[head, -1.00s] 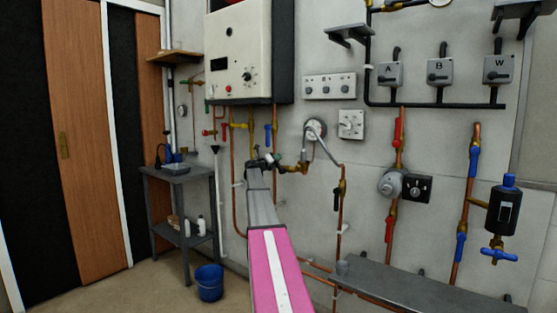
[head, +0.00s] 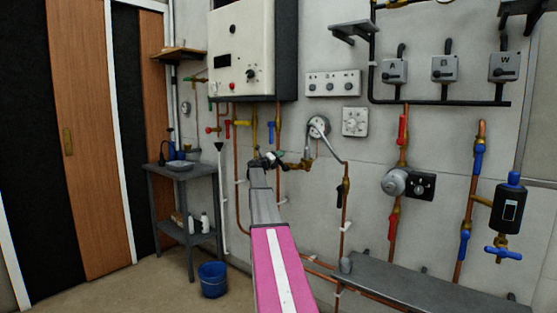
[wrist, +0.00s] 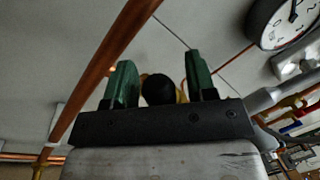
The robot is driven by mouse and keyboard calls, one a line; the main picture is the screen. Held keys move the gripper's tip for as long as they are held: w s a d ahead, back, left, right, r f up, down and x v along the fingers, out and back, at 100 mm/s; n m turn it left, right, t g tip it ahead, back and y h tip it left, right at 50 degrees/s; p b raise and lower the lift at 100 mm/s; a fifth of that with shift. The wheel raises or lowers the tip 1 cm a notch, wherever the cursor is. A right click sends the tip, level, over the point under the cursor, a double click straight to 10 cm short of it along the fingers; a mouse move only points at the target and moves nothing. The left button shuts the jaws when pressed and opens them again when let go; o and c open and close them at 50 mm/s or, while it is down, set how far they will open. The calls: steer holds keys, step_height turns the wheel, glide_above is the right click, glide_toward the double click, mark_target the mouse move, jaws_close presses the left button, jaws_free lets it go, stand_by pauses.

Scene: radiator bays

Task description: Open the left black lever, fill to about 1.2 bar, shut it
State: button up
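My gripper (head: 270,160) is at the left end of the brass fill valve (head: 298,165), below the boiler. In the wrist view its two green fingers (wrist: 161,85) stand apart, with a round black end (wrist: 159,89) between them, likely the left black lever. Gaps show on both sides of it. The lever's angle is hidden. A grey hose (head: 333,150) runs from the valve area to the right pipe, where another black lever (head: 346,188) hangs. A round gauge (head: 318,126) is on the wall above; it also shows in the wrist view (wrist: 284,20), its reading unclear.
The white boiler (head: 240,50) hangs above my gripper. Copper pipes run close by, one slanting across the wrist view (wrist: 105,70). A grey bench (head: 420,285) is low on the right. A small table (head: 180,172) and blue bucket (head: 212,279) stand left.

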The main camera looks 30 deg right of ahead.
steer(key=v, duration=1)
steer(key=shift+a, duration=0.35)
steer(key=shift+s+f, duration=0.1)
stand_by(3.5)
